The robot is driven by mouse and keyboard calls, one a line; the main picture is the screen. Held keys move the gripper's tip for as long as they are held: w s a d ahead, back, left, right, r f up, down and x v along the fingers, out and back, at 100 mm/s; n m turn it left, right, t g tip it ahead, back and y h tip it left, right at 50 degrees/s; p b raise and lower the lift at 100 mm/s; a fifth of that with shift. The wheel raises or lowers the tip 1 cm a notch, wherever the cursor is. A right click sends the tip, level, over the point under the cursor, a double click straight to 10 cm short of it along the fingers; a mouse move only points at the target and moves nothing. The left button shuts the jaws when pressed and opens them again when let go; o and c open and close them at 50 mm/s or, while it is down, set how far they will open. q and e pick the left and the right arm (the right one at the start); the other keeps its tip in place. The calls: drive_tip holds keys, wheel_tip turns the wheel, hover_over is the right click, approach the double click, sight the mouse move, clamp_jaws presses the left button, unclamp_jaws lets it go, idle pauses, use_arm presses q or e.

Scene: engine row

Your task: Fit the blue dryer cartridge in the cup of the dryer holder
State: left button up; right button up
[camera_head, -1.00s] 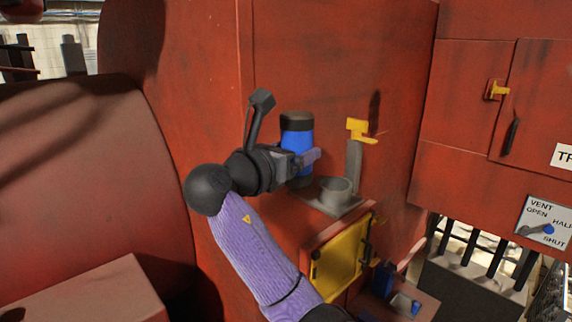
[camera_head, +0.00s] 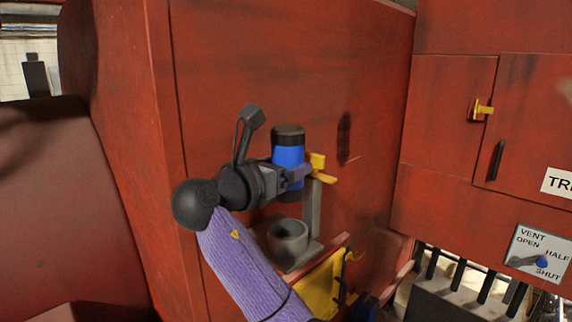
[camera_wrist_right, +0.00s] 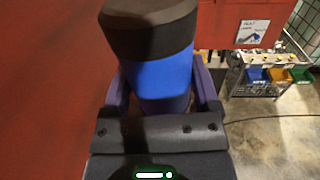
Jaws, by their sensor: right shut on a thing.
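The blue dryer cartridge (camera_head: 288,152) has a black cap and stands upright in my right gripper (camera_head: 300,174). In the right wrist view the cartridge (camera_wrist_right: 160,80) sits between the two purple fingers, which are shut on it. The dryer holder has a grey round cup (camera_head: 288,237) on a plate, a grey post (camera_head: 312,208) and a yellow clamp (camera_head: 318,168) on top. The cartridge is above the cup, with a gap between them. The cup looks empty, though its inside is only partly seen. My left gripper is not in view.
The red wall (camera_head: 250,70) stands close behind the holder. A yellow-faced open door (camera_head: 322,288) lies below the cup. A red cabinet with a yellow latch (camera_head: 480,109) and a vent sign (camera_head: 540,252) are at the right.

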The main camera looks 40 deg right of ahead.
sight(278, 200)
wheel_tip(278, 200, down, 5)
drive_tip(key=shift+f+b, duration=0.2)
drive_tip(key=shift+b, duration=0.9)
drive_tip(key=shift+r+p, duration=0.1)
drive_tip(key=shift+p, duration=0.4)
drive_tip(key=shift+p, duration=0.7)
drive_tip(key=shift+f+b, duration=0.75)
drive_tip(key=shift+f, duration=1.8)
